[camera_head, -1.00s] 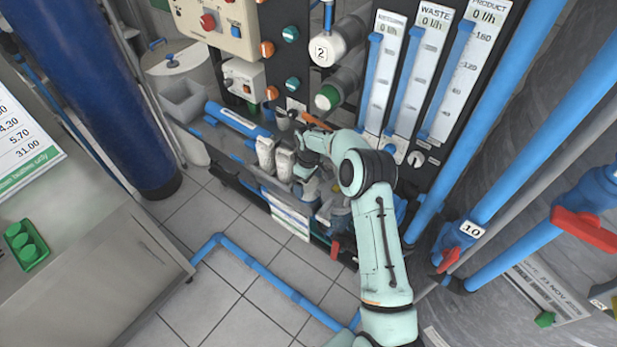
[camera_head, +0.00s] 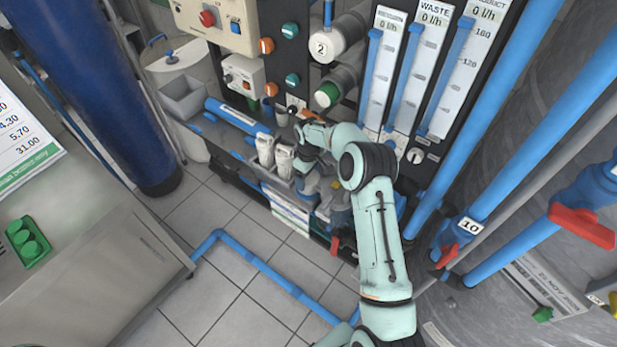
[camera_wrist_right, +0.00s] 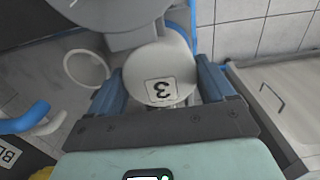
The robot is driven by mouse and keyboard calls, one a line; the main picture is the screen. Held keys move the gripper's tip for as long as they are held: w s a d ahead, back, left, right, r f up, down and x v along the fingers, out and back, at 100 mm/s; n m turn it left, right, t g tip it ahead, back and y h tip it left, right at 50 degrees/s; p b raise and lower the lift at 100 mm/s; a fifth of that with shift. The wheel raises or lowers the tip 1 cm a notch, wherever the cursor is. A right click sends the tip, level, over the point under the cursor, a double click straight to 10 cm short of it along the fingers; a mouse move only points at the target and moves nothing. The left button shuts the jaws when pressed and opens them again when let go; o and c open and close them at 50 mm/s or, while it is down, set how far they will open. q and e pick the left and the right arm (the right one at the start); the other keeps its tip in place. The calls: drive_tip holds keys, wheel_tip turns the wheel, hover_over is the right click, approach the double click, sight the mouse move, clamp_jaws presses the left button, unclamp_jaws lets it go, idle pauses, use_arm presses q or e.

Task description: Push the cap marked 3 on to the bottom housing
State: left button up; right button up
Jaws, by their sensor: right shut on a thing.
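The white cap marked 3 (camera_wrist_right: 160,58) is between the two blue fingers of my right gripper (camera_wrist_right: 162,82) in the right wrist view. The gripper is shut on it, and its label faces the wrist camera. In the head view my right arm (camera_head: 378,235) reaches down to the front of the rack, below a housing with a green end (camera_head: 327,94). I cannot make out the bottom housing clearly there; the wrist and arm cover that area. Whether the cap touches a housing cannot be told. My left gripper is not in view.
A cap marked 2 (camera_head: 322,46) is on the upper housing. Two white-topped bottles (camera_head: 284,160) stand left of my wrist. A blue tube (camera_head: 236,117) lies along the rack front. Blue pipes (camera_head: 540,120) stand at the right. Tiled floor (camera_head: 215,290) is open in front.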

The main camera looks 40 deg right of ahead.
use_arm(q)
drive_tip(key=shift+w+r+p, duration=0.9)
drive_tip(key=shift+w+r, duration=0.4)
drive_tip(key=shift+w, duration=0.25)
use_arm(e)
drive_tip(key=shift+r, duration=3.7)
